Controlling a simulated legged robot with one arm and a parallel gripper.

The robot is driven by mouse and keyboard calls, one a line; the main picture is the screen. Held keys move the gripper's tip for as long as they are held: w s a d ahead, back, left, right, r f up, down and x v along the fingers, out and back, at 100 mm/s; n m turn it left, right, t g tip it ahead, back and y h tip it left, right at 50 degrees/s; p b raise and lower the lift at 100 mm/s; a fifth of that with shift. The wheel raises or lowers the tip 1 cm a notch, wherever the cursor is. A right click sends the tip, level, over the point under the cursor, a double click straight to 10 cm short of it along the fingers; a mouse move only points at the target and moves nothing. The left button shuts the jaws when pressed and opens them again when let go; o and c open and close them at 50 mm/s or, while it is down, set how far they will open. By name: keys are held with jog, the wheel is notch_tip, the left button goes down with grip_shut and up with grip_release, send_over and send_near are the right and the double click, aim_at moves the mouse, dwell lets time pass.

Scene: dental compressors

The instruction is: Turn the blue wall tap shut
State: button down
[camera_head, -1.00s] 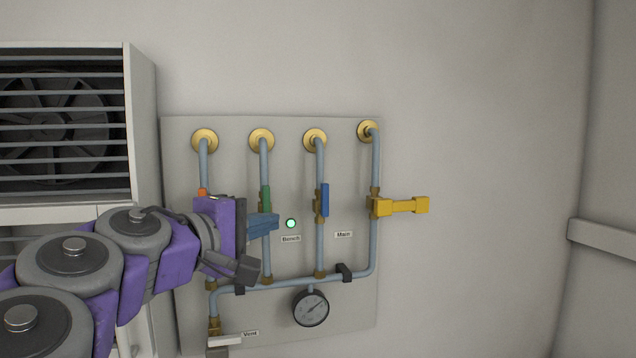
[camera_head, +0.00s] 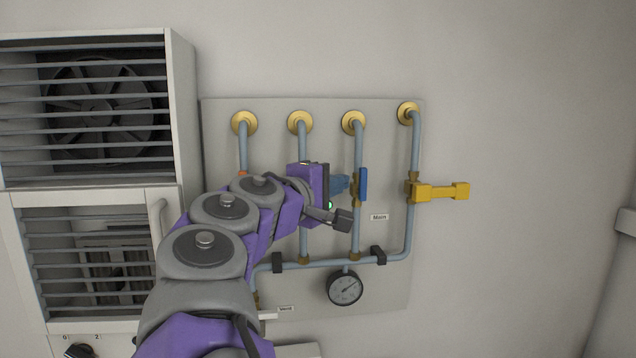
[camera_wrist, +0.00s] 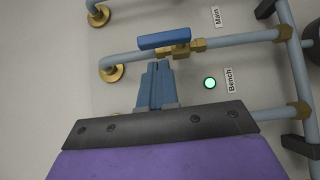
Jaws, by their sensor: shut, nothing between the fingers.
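The blue wall tap (camera_head: 364,184) has a flat blue handle standing upright, in line with its pipe, on a brass valve body. In the wrist view the blue handle (camera_wrist: 164,39) lies along the pipe, just beyond my fingertips. My gripper (camera_head: 347,184) is immediately left of the tap in the head view. Its blue fingers (camera_wrist: 157,68) are shut and empty, pointing at the brass body. The tips look very close to the valve; I cannot tell whether they touch it. The handle is in clear view.
A yellow tap (camera_head: 440,191) sticks out sideways to the right. A pressure gauge (camera_head: 345,287) hangs below the pipes. A "Main" label (camera_head: 380,217) is near the blue tap. A green light (camera_wrist: 210,83) glows beside the "Bench" label. A louvred fan cabinet (camera_head: 182,110) stands left. My arm hides the green tap.

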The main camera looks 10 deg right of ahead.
jog(key=shift+d, duration=0.95)
jog(key=shift+s+r, duration=0.15)
